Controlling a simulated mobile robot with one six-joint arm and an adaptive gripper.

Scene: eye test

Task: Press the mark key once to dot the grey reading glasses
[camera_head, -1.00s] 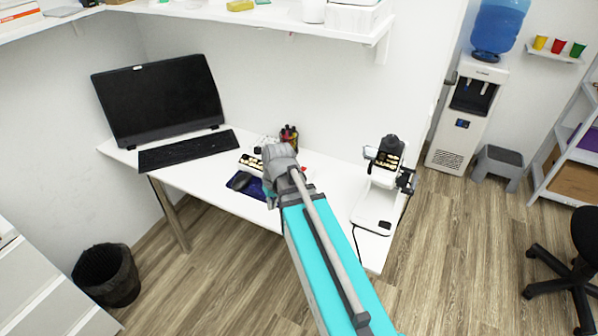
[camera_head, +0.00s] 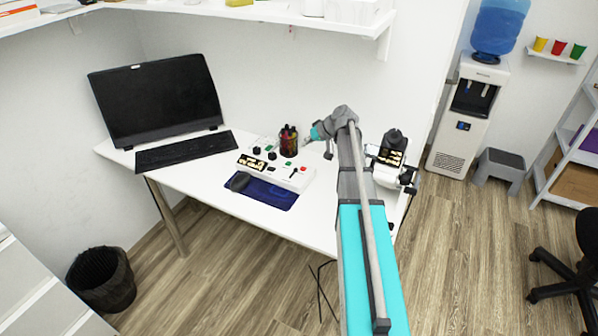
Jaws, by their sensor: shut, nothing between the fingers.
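I cannot read which key is the mark key. A white and black eye-test instrument (camera_head: 392,152) with a lit screen stands at the right end of the desk, partly behind my arm. I cannot make out the grey reading glasses. My gripper (camera_head: 307,141) is small in view, shut and empty, above the back of the desk beside the pen cup, up and behind the red key and apart from it.
A dark pen cup (camera_head: 289,141) stands behind the panel, close to my gripper. A blue mat (camera_head: 265,194) with a dark mouse lies in front. The monitor (camera_head: 157,100) and keyboard (camera_head: 186,149) fill the left. A shelf (camera_head: 345,24) hangs above.

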